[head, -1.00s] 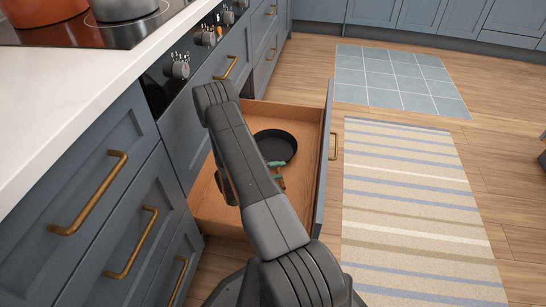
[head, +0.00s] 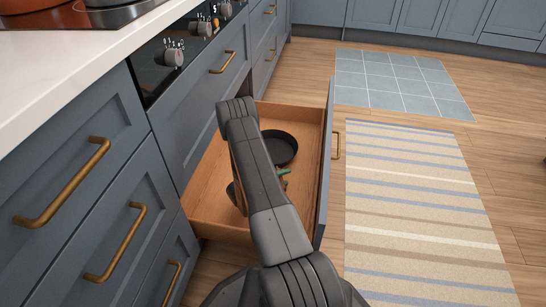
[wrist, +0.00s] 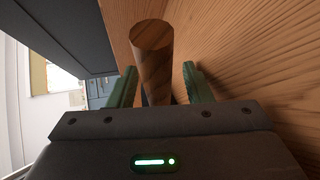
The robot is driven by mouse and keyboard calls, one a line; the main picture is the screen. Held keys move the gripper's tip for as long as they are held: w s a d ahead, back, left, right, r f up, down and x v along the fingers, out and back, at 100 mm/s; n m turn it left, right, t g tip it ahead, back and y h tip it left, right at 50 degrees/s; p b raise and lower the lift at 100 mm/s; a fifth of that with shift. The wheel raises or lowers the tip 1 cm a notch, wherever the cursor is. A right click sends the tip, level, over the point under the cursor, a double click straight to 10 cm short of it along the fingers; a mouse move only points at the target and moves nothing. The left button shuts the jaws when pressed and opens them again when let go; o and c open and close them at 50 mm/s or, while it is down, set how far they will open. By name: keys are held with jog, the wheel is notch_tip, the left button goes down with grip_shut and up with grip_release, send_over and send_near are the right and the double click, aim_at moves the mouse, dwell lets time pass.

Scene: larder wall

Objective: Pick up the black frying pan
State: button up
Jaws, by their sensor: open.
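The black frying pan (head: 283,147) lies in the open wooden drawer (head: 208,188), towards its far end. My arm hides part of it in the head view. My gripper (wrist: 160,72) is open, its two green fingers apart. In the head view a green part of my gripper (head: 284,172) shows just in front of the pan, beside my arm. In the wrist view a round wooden bar (wrist: 153,65) stands between the fingers, with clearance on both sides. I cannot tell whether it belongs to the pan. The pan's black body is not recognisable in the wrist view.
The drawer front (head: 325,165) stands out on the right, with a brass handle (head: 336,146). Blue cabinets and an oven panel (head: 180,50) line the left. A striped rug (head: 420,210) and bare floor lie right of the drawer.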

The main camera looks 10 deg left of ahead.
jog(key=shift+w+d, duration=0.15)
jog(key=shift+w, duration=0.05)
grip_shut()
jog(key=shift+r, duration=0.1)
